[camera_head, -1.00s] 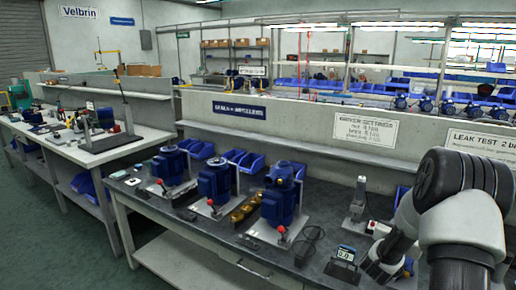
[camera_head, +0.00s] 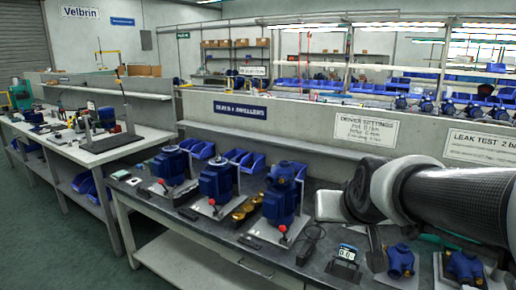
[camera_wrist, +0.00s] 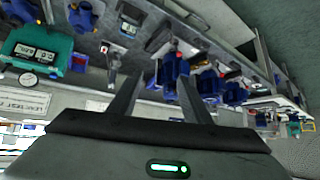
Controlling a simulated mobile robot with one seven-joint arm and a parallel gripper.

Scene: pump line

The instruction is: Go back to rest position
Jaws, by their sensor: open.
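My gripper (camera_wrist: 160,76) is open in the wrist view, with its two dark fingers spread apart and nothing seen between them. It is above the workbench, and the wrist view is strongly tilted. In the head view my arm reaches in from the right edge over the right part of the bench. The fingertips cannot be made out clearly there. Blue pumps on grey plates stand on the bench, one (camera_head: 280,195) near its middle and another (camera_head: 216,180) to its left. Several blue pumps also show beyond the fingers in the wrist view (camera_wrist: 174,80).
A small digital display (camera_head: 346,253) stands near the bench front, left of a small blue pump body (camera_head: 400,262). A teal instrument (camera_wrist: 38,48) shows in the wrist view. Blue bins (camera_head: 245,160) line the bench's back.

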